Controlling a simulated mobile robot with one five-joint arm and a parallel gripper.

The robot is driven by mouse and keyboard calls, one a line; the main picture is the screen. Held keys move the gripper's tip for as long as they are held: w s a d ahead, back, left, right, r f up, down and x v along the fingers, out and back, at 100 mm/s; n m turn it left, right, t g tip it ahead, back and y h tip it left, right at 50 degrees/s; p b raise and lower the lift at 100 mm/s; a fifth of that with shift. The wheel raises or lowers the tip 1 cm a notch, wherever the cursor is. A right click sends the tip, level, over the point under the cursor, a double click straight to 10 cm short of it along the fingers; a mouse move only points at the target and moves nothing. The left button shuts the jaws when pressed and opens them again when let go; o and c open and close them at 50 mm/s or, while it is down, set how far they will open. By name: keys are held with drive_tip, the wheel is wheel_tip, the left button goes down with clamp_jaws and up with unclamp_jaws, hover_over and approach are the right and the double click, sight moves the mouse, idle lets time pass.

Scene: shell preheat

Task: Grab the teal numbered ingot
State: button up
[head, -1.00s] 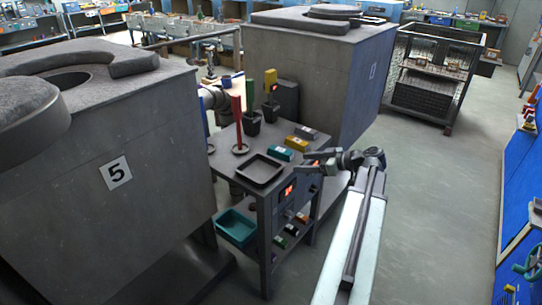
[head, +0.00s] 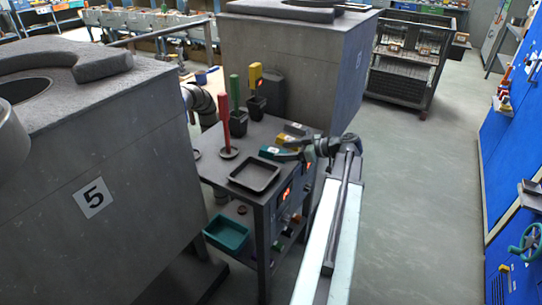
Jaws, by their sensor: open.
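The teal ingot (head: 266,152) lies on the top of the grey cart (head: 215,168), behind the black tray. A pale number label shows on it, too small to read. My gripper (head: 279,152) is open, with its fingers pointing left at the ingot's right end and covering part of it. I cannot tell whether the fingers are around the ingot or just above it. A yellow ingot (head: 287,138) and a grey ingot (head: 296,128) lie behind the teal one.
The black tray (head: 240,180) lies in front of the ingots. A red rod (head: 226,122) stands upright to the left. Dark cups with green (head: 235,92) and yellow (head: 255,76) pieces stand behind it. Large grey furnaces flank the cart on the left (head: 110,160) and behind (head: 290,70).

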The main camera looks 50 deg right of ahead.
sight(278, 151)
drive_tip(key=b+x, duration=0.2)
drive_tip(key=x, duration=0.3)
drive_tip(key=shift+w+a, duration=0.1)
drive_tip(key=shift+a, duration=0.1)
clamp_jaws()
